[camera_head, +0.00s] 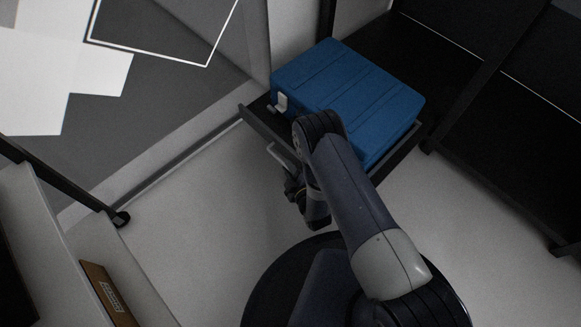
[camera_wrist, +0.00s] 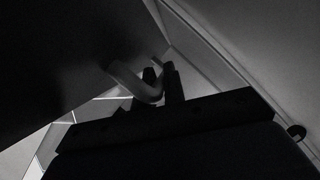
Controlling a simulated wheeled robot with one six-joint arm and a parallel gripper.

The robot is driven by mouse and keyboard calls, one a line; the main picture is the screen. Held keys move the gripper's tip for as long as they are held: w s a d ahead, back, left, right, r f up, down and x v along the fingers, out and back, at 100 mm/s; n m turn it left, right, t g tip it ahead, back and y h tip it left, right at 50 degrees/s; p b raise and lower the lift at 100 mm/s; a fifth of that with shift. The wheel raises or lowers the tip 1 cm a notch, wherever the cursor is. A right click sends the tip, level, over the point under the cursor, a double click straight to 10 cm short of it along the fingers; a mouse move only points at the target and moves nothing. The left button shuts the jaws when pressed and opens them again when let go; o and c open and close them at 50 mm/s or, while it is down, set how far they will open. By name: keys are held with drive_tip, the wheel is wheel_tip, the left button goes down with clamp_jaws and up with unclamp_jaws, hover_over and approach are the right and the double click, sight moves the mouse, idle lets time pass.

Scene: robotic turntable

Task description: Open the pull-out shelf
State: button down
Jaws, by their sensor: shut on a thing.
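The dark pull-out shelf (camera_head: 257,119) sticks out from under a blue case (camera_head: 345,90) that lies on it. A light grey bar handle (camera_head: 279,156) is on the shelf's front, partly hidden by my arm. My gripper (camera_head: 291,181) is at this handle, below the shelf's front edge. In the wrist view the two dark fingers of my gripper (camera_wrist: 160,86) are shut on the curved handle (camera_wrist: 128,78). The shelf's dark front panel (camera_wrist: 50,55) fills the upper left there. My arm hides part of the shelf's front and right side.
A dark rack (camera_head: 480,100) stands at the right and back. A grey wall panel with a low ledge (camera_head: 165,150) runs along the left. A cabinet with a brown box (camera_head: 105,292) is at the lower left. Pale floor (camera_head: 200,220) is clear left of my arm.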

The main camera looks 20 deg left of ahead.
drive_tip(key=c, duration=1.8)
unclamp_jaws()
drive_tip(key=shift+o, duration=0.2)
wheel_tip(320, 180, up, 10)
drive_tip(key=p, duration=0.4)
drive_tip(key=shift+p, duration=0.4)
wheel_tip(320, 180, down, 10)
drive_tip(key=b, duration=0.4)
drive_tip(key=shift+b, duration=0.35)
